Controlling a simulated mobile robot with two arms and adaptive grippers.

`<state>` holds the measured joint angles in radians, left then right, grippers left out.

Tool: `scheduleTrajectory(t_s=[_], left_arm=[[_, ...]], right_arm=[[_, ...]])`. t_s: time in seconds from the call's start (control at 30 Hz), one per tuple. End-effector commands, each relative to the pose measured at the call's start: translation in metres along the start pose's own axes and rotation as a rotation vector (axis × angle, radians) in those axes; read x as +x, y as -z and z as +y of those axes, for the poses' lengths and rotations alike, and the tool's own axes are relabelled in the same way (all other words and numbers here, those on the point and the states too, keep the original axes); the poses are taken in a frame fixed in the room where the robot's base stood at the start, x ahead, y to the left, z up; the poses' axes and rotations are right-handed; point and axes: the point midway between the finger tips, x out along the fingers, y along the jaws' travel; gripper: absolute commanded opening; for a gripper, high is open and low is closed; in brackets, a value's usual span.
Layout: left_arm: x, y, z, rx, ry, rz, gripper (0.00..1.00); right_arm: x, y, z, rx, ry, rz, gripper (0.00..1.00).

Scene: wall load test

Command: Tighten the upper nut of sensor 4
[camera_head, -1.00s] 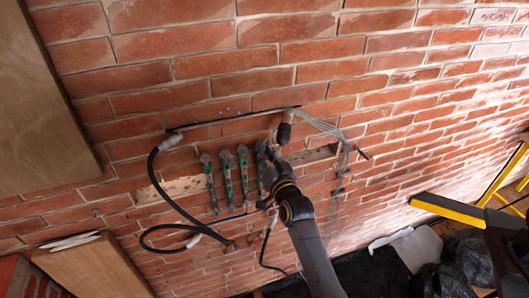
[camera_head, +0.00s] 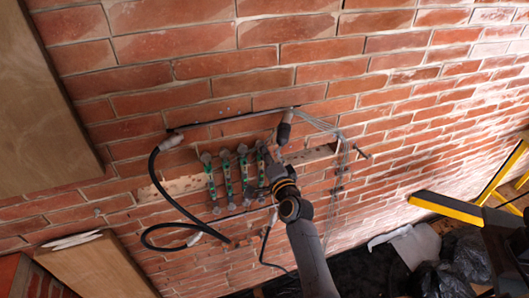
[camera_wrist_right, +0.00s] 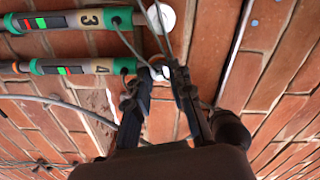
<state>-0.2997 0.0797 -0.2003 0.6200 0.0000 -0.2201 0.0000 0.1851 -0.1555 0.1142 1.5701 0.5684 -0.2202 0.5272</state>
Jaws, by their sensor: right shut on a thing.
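Sensor 4 (camera_wrist_right: 80,67) is a grey and green tube with a "4" label and a small red-green display. It lies left of my right gripper (camera_wrist_right: 157,80) in the right wrist view. The gripper's two dark fingers are at the sensor's cabled upper end, closed around its upper nut, which the fingers mostly hide. A white round piece shows just behind the fingertips. In the head view the right gripper (camera_head: 266,160) is at the top of the rightmost sensor and partly covers it. My left gripper is out of view.
Sensor 3 (camera_wrist_right: 85,20) runs parallel and close by. Thin grey cables pass by the fingers. A black hose (camera_head: 165,200) loops at the left, and thin wires (camera_head: 342,150) hang at the right. The brick wall (camera_head: 430,60) around is mostly bare.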

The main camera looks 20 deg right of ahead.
Motion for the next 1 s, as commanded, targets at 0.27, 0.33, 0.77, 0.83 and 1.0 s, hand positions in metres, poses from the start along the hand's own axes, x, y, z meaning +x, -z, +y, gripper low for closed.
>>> scheduleTrajectory(t_s=[0.27, 0.33, 0.77, 0.83, 1.0], left_arm=[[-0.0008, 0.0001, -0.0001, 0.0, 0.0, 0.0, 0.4], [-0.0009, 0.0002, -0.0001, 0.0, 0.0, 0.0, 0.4], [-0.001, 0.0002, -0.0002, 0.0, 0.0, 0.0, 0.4], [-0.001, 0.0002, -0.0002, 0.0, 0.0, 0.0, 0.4], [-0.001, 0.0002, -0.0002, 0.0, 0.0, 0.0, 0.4]], right_arm=[[-0.0019, -0.0041, 0.0081, 0.107, -0.016, -0.009, 0.0], [-0.0019, -0.0041, 0.0081, 0.119, -0.016, -0.009, 0.0], [-0.0019, -0.0041, 0.0084, 0.134, -0.016, -0.009, 0.0], [-0.0019, -0.004, 0.0084, 0.133, -0.016, -0.008, 0.0], [-0.0017, -0.0032, 0.007, 0.133, -0.013, -0.006, 0.45]])
